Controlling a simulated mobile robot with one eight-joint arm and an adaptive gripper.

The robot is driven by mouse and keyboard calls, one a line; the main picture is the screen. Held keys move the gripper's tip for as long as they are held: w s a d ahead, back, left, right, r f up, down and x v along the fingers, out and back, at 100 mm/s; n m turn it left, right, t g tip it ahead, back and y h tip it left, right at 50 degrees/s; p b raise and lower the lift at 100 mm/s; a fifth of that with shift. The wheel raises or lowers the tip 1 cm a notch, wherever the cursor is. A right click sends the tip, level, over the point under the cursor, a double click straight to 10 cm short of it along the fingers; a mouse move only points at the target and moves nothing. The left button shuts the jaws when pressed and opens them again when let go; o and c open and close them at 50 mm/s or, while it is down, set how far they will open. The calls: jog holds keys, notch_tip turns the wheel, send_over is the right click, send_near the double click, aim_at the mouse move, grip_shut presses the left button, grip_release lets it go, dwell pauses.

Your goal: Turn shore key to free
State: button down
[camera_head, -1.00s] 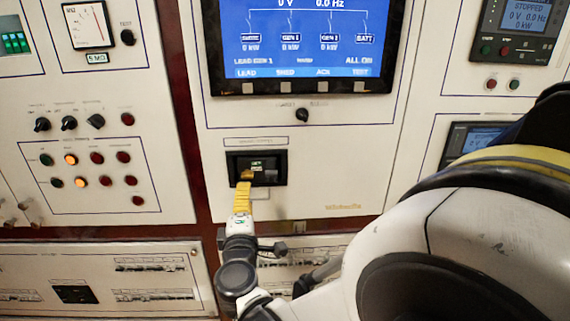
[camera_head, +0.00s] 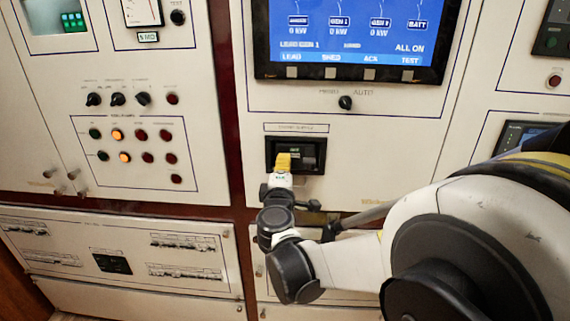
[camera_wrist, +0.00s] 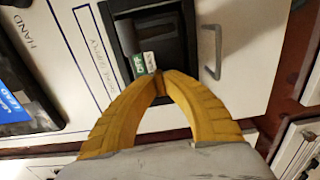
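The shore supply unit is a dark recessed box (camera_head: 312,150) in the white panel below the blue screen. In the wrist view its black frame (camera_wrist: 177,32) surrounds a dark part with a green and white label (camera_wrist: 143,63), beside the fingertips. I cannot clearly make out the key itself. My gripper (camera_head: 284,158) has yellow fingers and is at the lower left of the recess. In the wrist view the fingertips of my gripper (camera_wrist: 158,80) come together at the label's lower edge. Whether a thin key part is between them is hidden.
A small selector knob (camera_head: 345,102) and the blue screen (camera_head: 350,35) are above the recess. In the wrist view a metal handle (camera_wrist: 212,55) stands out right of the frame. Lamps and knobs fill the left panel (camera_head: 60,140).

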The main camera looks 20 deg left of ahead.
jog(key=shift+n, duration=0.3)
jog(key=n, duration=1.3)
jog(key=shift+n, duration=2.2)
jog(key=c, duration=1.5)
grip_release()
